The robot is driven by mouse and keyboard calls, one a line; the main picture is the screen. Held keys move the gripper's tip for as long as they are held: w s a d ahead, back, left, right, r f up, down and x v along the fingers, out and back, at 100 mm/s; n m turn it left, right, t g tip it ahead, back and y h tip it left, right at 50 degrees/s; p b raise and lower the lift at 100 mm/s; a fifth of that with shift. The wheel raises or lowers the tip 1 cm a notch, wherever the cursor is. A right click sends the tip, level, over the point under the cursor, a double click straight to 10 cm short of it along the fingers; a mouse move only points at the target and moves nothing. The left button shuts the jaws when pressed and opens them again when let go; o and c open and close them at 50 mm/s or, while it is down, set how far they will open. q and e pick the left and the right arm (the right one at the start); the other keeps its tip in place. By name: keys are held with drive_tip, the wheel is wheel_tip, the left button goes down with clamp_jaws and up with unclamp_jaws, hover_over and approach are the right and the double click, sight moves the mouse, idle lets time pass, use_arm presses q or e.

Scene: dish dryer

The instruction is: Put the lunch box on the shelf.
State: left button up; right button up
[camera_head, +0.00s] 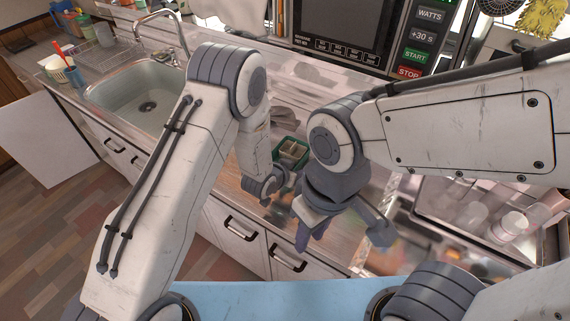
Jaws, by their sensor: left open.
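A small green-rimmed box with a divided, light inside, which looks like the lunch box (290,153), sits on the counter between my two arms. My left gripper (266,188) is just in front of and left of it, pointing down, with its jaws open. Whether a finger touches the box is hard to tell. My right gripper (343,236) is lower and to the right, with its fingers spread apart and nothing seen between them. My arms hide part of the counter around the box. I cannot make out which surface is the shelf.
A sink (140,100) with a tap (165,38) is at the left. A microwave (345,28) stands at the back. A dish rack area with several cups (510,226) is at the right. Drawer handles (288,258) line the counter front.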

use_arm(q)
drive_tip(key=shift+w+d, duration=0.1)
drive_tip(key=shift+w, duration=0.05)
drive_tip(key=shift+c, duration=0.4)
drive_tip(key=shift+r, duration=0.1)
clamp_jaws()
idle(0.9)
